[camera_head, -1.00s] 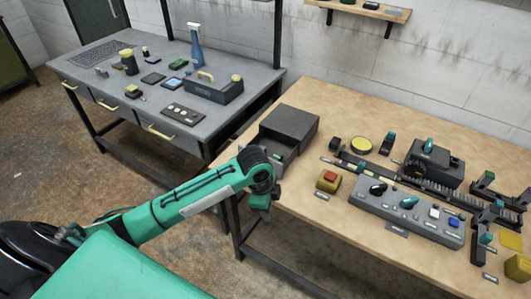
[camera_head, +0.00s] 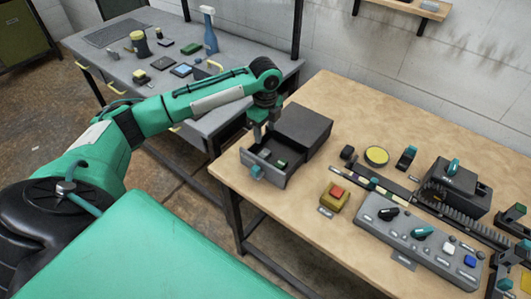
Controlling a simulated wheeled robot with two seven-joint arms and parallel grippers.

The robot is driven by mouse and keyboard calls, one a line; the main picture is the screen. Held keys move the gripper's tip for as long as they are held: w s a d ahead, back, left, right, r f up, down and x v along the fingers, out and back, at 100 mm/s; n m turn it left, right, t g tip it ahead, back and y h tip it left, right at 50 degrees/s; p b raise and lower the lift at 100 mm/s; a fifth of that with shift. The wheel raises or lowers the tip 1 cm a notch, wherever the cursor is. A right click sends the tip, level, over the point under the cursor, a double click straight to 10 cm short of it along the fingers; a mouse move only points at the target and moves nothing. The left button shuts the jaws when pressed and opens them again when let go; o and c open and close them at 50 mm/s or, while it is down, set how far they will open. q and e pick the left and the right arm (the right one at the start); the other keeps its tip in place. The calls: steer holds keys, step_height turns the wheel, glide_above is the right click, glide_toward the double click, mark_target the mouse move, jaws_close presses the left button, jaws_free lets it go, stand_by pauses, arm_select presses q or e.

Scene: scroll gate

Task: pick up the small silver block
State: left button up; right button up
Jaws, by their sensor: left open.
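A dark grey drawer box (camera_head: 302,126) stands at the left end of the wooden table, with its drawer (camera_head: 270,178) pulled out toward me. A small grey block (camera_head: 265,153), which looks like the silver one, lies inside the drawer near its left back part. A small green piece (camera_head: 282,164) lies to its right. My left gripper (camera_head: 257,136) points down over the drawer's left back part, just above the small block in the picture. It is open and nothing shows between its fingers. The exact gap to the block cannot be told. My right gripper is out of view.
A yellow box with a red button (camera_head: 335,196) and a grey control panel (camera_head: 418,240) stand right of the drawer. A rail (camera_head: 378,184) and a yellow disc (camera_head: 376,156) lie behind them. A grey workbench (camera_head: 120,62) with several tools stands at the back left.

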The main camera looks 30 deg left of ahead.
arm_select(q)
glide_above(265, 153)
step_height(265, 153, down, 5)
steer(key=shift+d+r+p, duration=0.15)
steer(key=shift+r+p, duration=0.05)
steer(key=shift+p, duration=0.1)
steer(key=shift+f, duration=0.4)
step_height(265, 153, down, 5)
steer(key=shift+p, duration=1.05)
steer(key=c, duration=0.8)
